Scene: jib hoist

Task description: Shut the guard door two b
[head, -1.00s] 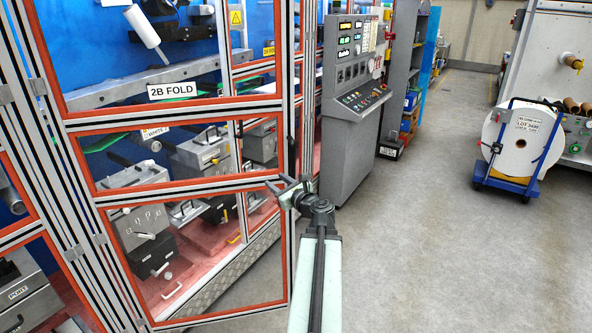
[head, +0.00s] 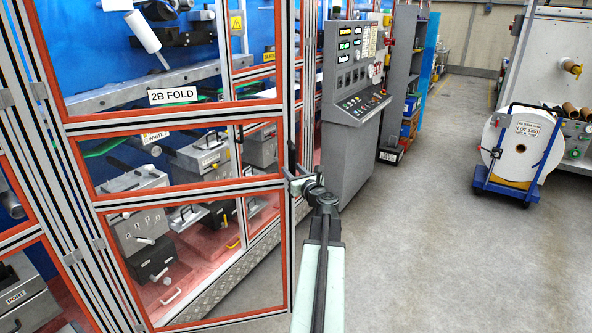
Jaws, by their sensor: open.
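The guard door two b (head: 180,117), labelled "2B FOLD" (head: 172,96), is a clear-panelled frame with orange edging at left. It stands swung out from the machine, with grey floor showing through its lower right pane. Its free edge is the silver upright (head: 291,80) on the right. My gripper (head: 291,180) is open at this upright, about mid-height, beside a small dark part that may be the door's handle. The fingers overlap the upright in the picture; I cannot tell whether they touch it. My wrist hides little of the door.
A grey control console (head: 350,110) stands just behind and right of the door edge. A shelf unit (head: 402,80) stands beyond it. A blue cart (head: 510,185) with a white roll (head: 520,145) is at right. The grey floor (head: 420,260) between is clear.

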